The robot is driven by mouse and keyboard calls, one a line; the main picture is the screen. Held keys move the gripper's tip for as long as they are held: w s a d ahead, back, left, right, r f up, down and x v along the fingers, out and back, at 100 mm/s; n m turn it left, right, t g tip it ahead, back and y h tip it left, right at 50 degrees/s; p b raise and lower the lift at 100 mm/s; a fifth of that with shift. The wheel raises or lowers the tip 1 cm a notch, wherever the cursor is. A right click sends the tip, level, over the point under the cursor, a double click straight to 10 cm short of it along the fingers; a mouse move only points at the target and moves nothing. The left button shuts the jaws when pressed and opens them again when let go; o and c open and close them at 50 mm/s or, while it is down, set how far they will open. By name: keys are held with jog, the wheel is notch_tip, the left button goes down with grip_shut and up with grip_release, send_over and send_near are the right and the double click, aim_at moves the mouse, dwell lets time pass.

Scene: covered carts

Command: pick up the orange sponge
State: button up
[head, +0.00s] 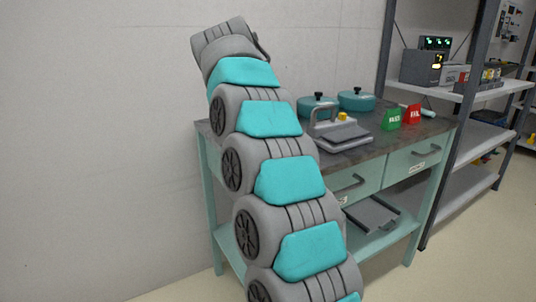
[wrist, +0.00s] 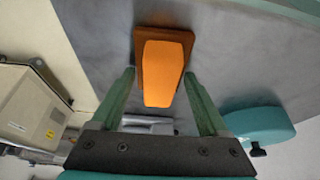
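The orange sponge (wrist: 163,72) shows in the wrist view, a bright orange block with a darker brownish-orange part at its far end. It lies over the grey cart top (wrist: 105,35). My gripper (wrist: 159,76) is open, with one green finger on each side of the sponge in the picture. A gap shows between the sponge and each finger, and I cannot tell whether the fingertips are down at its height. In the head view my arm hides the gripper, and the sponge is not visible there.
Two teal lidded pots (head: 356,101) stand at the cart's back, beside a grey press-like device (head: 343,134). Green (head: 391,119) and red (head: 412,115) cards stand to the right. A teal round thing (wrist: 258,123) is right of my gripper. Metal shelving (head: 470,95) stands at the right.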

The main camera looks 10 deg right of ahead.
jog(key=c, duration=0.9)
jog(key=shift+r, duration=0.15)
